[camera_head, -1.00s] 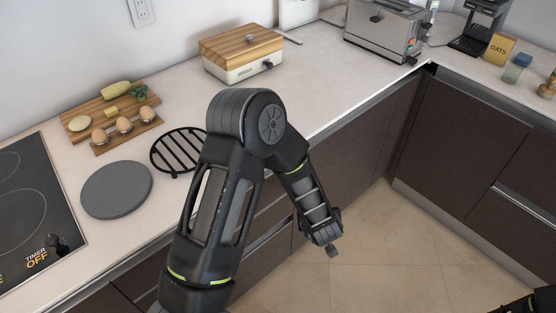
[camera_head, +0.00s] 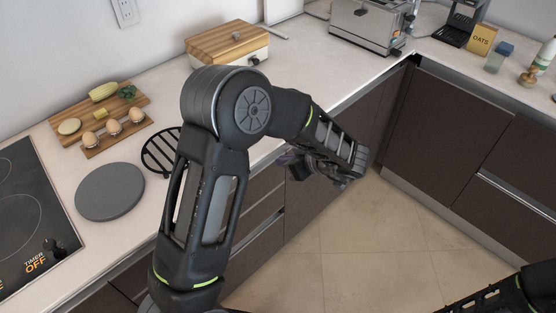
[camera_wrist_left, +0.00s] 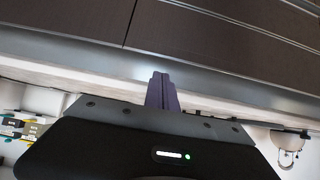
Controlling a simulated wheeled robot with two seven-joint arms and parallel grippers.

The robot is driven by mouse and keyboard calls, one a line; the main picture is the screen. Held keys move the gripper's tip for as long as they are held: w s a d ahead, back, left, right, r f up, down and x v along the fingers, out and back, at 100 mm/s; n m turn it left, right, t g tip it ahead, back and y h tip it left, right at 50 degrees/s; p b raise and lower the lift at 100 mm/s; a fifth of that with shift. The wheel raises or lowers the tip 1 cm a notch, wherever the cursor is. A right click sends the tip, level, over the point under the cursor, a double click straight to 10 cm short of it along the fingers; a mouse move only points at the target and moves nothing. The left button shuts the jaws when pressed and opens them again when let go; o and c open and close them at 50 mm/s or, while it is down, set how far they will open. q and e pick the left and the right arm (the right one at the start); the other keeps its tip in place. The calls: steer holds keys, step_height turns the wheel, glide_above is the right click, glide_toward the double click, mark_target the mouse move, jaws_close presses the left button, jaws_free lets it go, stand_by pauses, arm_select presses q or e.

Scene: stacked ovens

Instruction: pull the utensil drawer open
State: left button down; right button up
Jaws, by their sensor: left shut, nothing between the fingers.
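Dark drawer fronts (camera_head: 262,188) with metal grip strips are below the counter, partly behind my left arm. The fronts I can see look closed; I cannot tell which is the utensil drawer. My left gripper (camera_head: 288,161) is in front of the cabinet fronts, just below the counter edge, turned towards them. In the left wrist view, its purple-grey fingers (camera_wrist_left: 161,91) are together and empty, close to a long metal strip (camera_wrist_left: 220,86) along a dark front (camera_wrist_left: 200,35). I cannot tell whether they touch it. Only part of my right arm shows at bottom right.
The counter holds a hob (camera_head: 35,215), a grey round plate (camera_head: 110,191), a black trivet (camera_head: 160,151), an egg board (camera_head: 88,146), a wooden-lidded box (camera_head: 228,50) and a toaster (camera_head: 368,25). The floor (camera_head: 350,245) before the cabinets is clear.

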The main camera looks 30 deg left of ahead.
arm_select(q)
steer(key=x, duration=0.9)
steer(key=shift+f+p, duration=0.1)
steer(key=shift+p, duration=0.3)
